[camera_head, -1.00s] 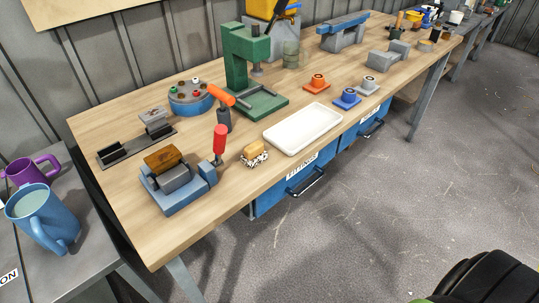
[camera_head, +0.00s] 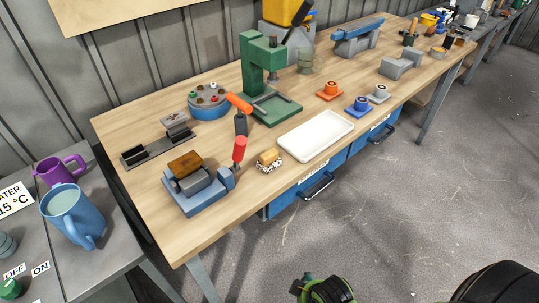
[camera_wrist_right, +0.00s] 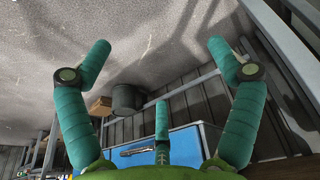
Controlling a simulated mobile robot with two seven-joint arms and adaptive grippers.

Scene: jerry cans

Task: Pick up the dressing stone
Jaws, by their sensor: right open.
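No label marks the dressing stone, so I cannot tell for sure which block it is. In the head view, a brown block (camera_head: 185,162) rests on top of a blue and grey fixture (camera_head: 196,194) at the near left of the wooden bench. A small tan block (camera_head: 268,156) sits on a speckled black-and-white base beside it. A grey block (camera_head: 176,126) stands on a dark rail farther back. My right gripper (camera_wrist_right: 158,65) has its teal fingers spread and empty in the wrist view, with floor and a blue drawer beyond. My left gripper is not in view.
The wooden bench holds a white tray (camera_head: 316,136), a green press (camera_head: 264,80), a round blue holder (camera_head: 209,104) and red-handled tools. A grey side table at left carries purple (camera_head: 58,171) and blue (camera_head: 70,214) mugs. Floor in front is open.

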